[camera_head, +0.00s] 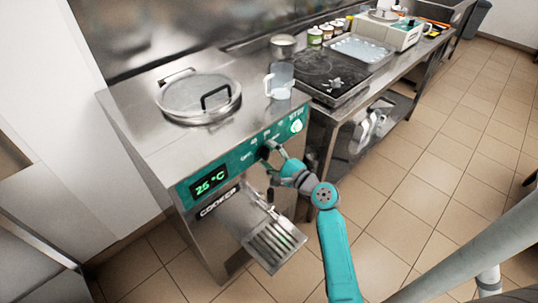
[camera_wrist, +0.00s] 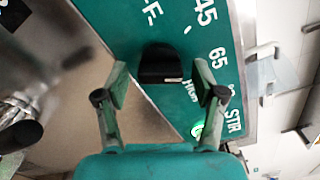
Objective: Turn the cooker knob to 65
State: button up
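The cooker (camera_head: 215,190) is a steel cabinet with a green front panel, and its display (camera_head: 210,183) reads 25 °C. The black cooker knob (camera_wrist: 162,63) sits on the panel in the wrist view, with a small light mark on its edge nearest my gripper. The marks "45", "65" and "HIGH" are printed around it; some other print is partly hidden. My gripper (camera_wrist: 160,85) is open, with one finger on each side of the knob and visible gaps between. In the head view my gripper (camera_head: 270,150) is at the panel and covers most of the knob.
A tap and drip grate (camera_head: 273,246) stick out below the panel. A counter with a black hob (camera_head: 330,75) is to the right. The tiled floor (camera_head: 420,170) is clear.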

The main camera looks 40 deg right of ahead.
jog(key=s, duration=1.2)
jog(key=shift+d, duration=0.25)
jog(key=s+a+f+n+g+h, duration=0.35)
jog(key=s+a+f+n, duration=0.35)
jog(key=s+a+f, duration=0.6)
jog(key=s+a+r+n+y, duration=0.1)
jog(key=s+a+r+n, duration=0.4)
jog(key=s+r+n, duration=0.1)
jog(key=s+a+r+n+y, duration=0.2)
jog(key=s+a+r+n, duration=0.2)
jog(key=s+n, duration=0.5)
jog(key=shift+s+a+r+n, duration=0.3)
jog(key=shift+s+a+r, duration=0.05)
jog(key=shift+s+r, duration=0.6)
